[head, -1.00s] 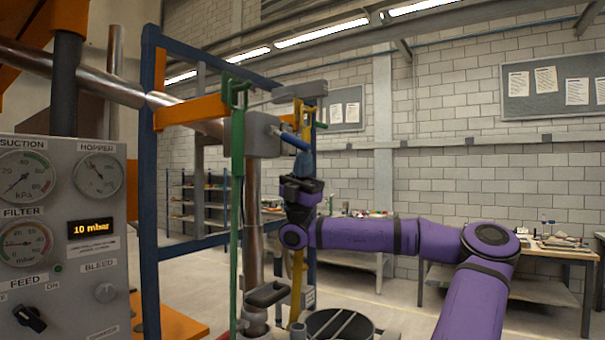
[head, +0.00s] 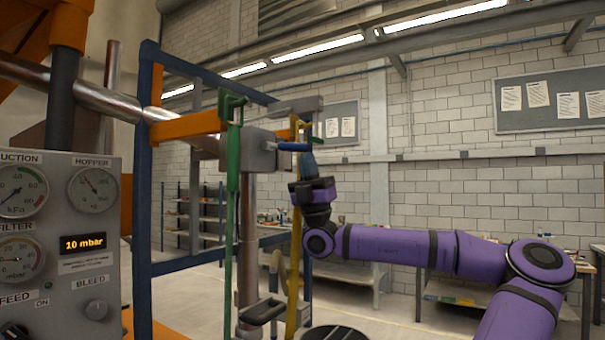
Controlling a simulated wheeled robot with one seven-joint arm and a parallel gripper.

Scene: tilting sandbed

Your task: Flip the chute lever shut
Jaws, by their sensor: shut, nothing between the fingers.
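The lever with a blue handle (head: 293,147) sticks out to the right from a grey box (head: 258,151) on the pipe, roughly level. My gripper (head: 306,156) points upward with its fingers shut and empty. Its fingertips are just below the outer end of the blue handle; I cannot tell whether they touch it.
A green strap (head: 232,200) and a yellow strap (head: 296,235) hang on either side of the box. A blue frame (head: 147,200) and a gauge panel (head: 62,270) stand at left. A black handle (head: 262,312) is below. Floor at right is clear before the benches.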

